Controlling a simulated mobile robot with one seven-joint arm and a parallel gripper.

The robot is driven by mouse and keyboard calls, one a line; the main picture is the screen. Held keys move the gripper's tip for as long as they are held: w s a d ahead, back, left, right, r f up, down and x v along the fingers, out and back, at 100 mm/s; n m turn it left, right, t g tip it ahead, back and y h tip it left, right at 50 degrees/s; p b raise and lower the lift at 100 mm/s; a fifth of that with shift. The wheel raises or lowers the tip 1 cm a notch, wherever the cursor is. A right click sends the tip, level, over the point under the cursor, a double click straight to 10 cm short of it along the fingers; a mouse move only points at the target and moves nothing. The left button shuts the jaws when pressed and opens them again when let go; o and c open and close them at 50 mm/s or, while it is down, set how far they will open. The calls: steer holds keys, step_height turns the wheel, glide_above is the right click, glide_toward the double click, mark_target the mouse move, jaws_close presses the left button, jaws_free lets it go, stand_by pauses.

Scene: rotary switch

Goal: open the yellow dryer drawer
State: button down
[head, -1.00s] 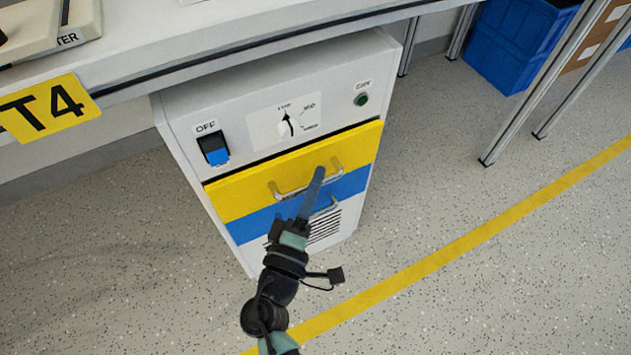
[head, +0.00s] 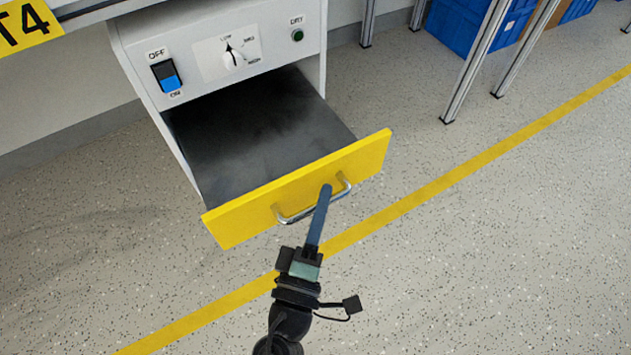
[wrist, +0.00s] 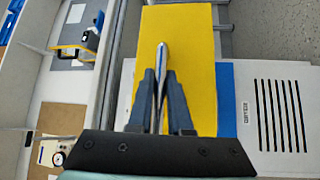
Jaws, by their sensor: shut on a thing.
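The yellow dryer drawer (head: 300,192) is pulled well out of the white cabinet (head: 130,40), and its dark, empty-looking interior (head: 260,130) shows in the head view. Its metal handle (head: 295,217) is on the yellow front. My gripper (head: 325,192) is at the right part of that handle, its fingers shut on it. In the wrist view the yellow front (wrist: 195,60) lies ahead, and the gripper (wrist: 162,75) closes around the handle (wrist: 162,55), which is seen nearly end-on.
The cabinet panel has an OFF/ON switch (head: 166,76), a rotary dial (head: 233,59) and a green DRY button (head: 297,35). A blue drawer front (wrist: 226,95) and vent slots (wrist: 280,115) sit below. Table legs (head: 475,65) and blue bins (head: 490,35) stand at the back right. Floor at right is clear.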

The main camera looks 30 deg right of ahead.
steer(key=shift+s, duration=0.4)
steer(key=c, duration=0.8)
jaws_free()
steer(key=shift+c, duration=0.2)
steer(key=p+v, duration=0.3)
steer(key=v, duration=1)
